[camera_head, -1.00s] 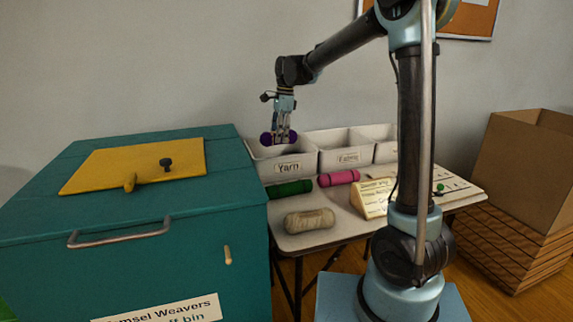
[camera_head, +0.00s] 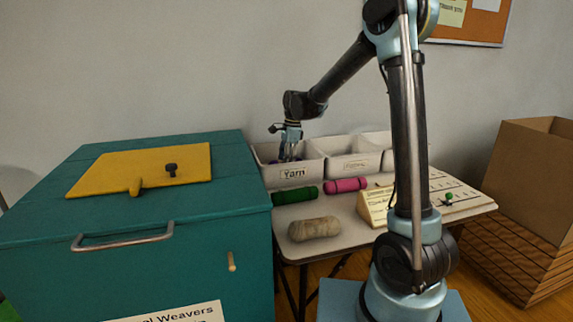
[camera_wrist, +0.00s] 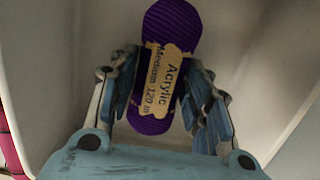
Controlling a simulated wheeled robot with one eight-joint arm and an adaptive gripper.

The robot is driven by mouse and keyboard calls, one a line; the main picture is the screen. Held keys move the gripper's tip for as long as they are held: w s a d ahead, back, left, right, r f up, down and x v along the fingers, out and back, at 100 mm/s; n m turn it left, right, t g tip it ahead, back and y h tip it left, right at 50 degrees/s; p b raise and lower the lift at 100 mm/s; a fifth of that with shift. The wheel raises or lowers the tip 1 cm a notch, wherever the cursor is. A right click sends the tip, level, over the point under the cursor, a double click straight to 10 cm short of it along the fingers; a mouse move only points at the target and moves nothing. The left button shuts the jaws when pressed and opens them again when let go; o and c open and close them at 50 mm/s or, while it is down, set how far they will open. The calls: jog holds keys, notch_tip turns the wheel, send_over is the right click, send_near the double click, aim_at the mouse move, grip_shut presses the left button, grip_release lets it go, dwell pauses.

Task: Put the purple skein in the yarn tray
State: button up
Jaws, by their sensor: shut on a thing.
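The purple skein (camera_wrist: 173,22) lies between my gripper's fingers in the wrist view, with a tan label reading "Acrylic Medium 120 m". My gripper (camera_wrist: 160,95) is shut on it, one finger on each side. In the head view my gripper (camera_head: 288,157) reaches down into the white tray labelled Yarn (camera_head: 292,173). The skein is mostly hidden there behind the tray's front wall. Pale tray walls surround the skein in the wrist view; I cannot tell whether it touches the tray floor.
More white compartments (camera_head: 353,165) adjoin on the right. A green skein (camera_head: 295,195), a pink skein (camera_head: 346,185), a beige skein (camera_head: 314,229) and a sign (camera_head: 376,207) are on the table (camera_head: 345,240). A teal bin (camera_head: 150,235) stands left, a cardboard box (camera_head: 530,175) right.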

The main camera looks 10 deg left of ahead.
jog(key=shift+f, duration=0.1)
jog(key=o, duration=1.1)
jog(key=shift+c, duration=0.2)
notch_tip(320, 180, up, 12)
jog(key=d, duration=0.1)
jog(key=shift+w+d, duration=0.25)
jog(key=shift+w, duration=0.2)
